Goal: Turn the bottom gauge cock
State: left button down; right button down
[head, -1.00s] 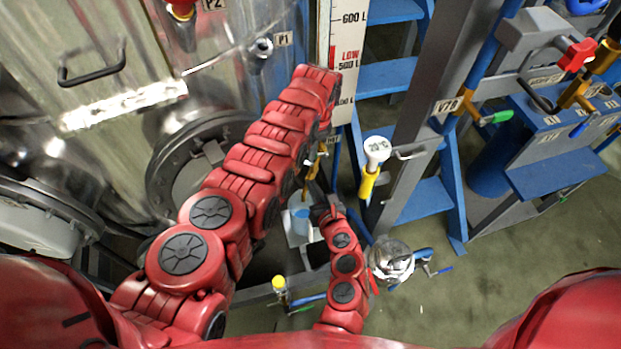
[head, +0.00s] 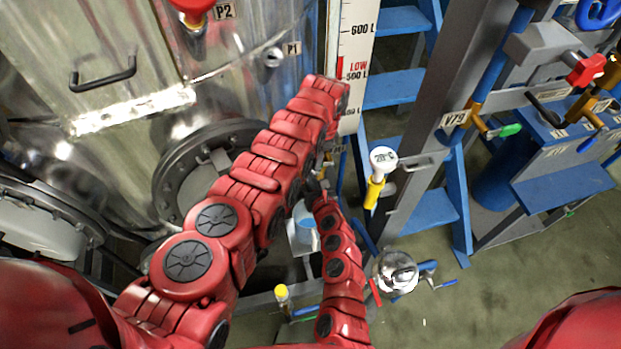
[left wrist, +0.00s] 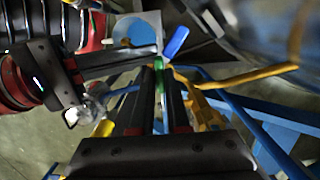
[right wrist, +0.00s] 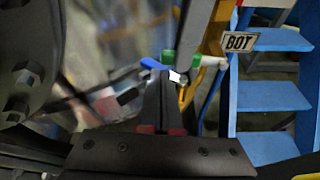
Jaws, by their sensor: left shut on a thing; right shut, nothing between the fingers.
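My left gripper (left wrist: 160,70) is shut on a slim green handle (left wrist: 160,86) at the gauge fittings. A blue lever (left wrist: 176,42) lies just beyond its fingertips. My right gripper (right wrist: 164,78) is shut and empty, its tips close to a blue lever (right wrist: 151,63) and a green handle (right wrist: 168,57). A "BOT" tag (right wrist: 240,42) hangs to the right of these fittings. In the head view my left arm reaches the lower end of the level gauge board (head: 352,60) and hides most of the cock. Which way the cock is turned is hidden.
A steel tank (head: 130,40) stands on the left with a round hatch. Blue steps (head: 395,84) and a grey post are right of the gauge. A white-topped yellow thermometer (head: 382,160) stands close to the arms. A steel fitting (head: 397,270) is below; floor is open at lower right.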

jog(key=shift+s+d+f+m+g, duration=0.15)
jog(key=shift+s+f+m+g, duration=0.2)
jog(key=shift+f, duration=0.1)
pick_arm(q)
jog(key=shift+a, duration=0.1)
pick_arm(e)
jog(key=shift+w+r+y, duration=0.2)
jog(key=shift+w+r, duration=0.05)
jog(key=shift+r, duration=0.4)
jog(key=shift+w+r+y, duration=0.2)
jog(key=shift+r, duration=0.4)
pick_arm(q)
jog(key=c, duration=0.9)
grip_release()
pick_arm(e)
jog(key=shift+f, duration=0.1)
pick_arm(q)
jog(key=shift+r, duration=0.1)
